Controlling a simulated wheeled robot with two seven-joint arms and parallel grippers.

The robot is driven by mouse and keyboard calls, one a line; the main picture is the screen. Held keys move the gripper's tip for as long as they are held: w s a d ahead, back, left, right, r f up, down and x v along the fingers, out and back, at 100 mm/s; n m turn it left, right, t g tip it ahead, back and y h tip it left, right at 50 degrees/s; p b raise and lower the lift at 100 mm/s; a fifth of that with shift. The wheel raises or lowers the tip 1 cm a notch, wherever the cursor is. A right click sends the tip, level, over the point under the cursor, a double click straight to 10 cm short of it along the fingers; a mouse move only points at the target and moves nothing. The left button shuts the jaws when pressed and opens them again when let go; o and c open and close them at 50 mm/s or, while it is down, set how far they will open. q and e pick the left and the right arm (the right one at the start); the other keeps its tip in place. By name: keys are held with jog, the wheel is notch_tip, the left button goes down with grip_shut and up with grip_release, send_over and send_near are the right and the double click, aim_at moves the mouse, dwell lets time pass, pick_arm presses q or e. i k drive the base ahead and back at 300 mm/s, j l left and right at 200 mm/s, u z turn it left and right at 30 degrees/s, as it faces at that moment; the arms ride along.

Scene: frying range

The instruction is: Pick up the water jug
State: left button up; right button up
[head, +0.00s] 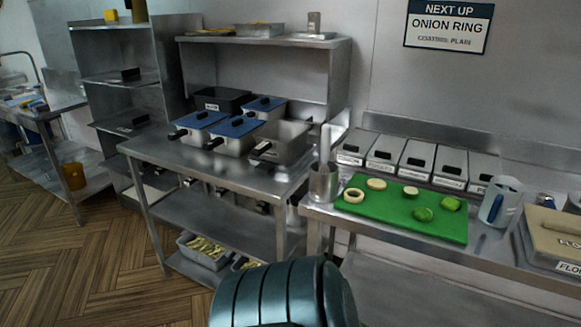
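A pale grey jug-like vessel with a blue part on its front (499,203) stands upright on the right-hand steel counter, just right of the green cutting board. It looks like the water jug, but no label on it can be read. Neither of my grippers shows in the head view. A dark teal ribbed part of my own body fills the bottom middle.
The green cutting board (387,221) holds several onion and green vegetable pieces. A steel cup (323,181) stands at its left. Labelled lidded bins (416,158) line the back. A "FLOUR"-like tub (553,243) is at the right. Fryers with blue lids (234,127) stand on the left table.

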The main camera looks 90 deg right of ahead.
aim_at(503, 195)
jog(key=z, duration=4.1)
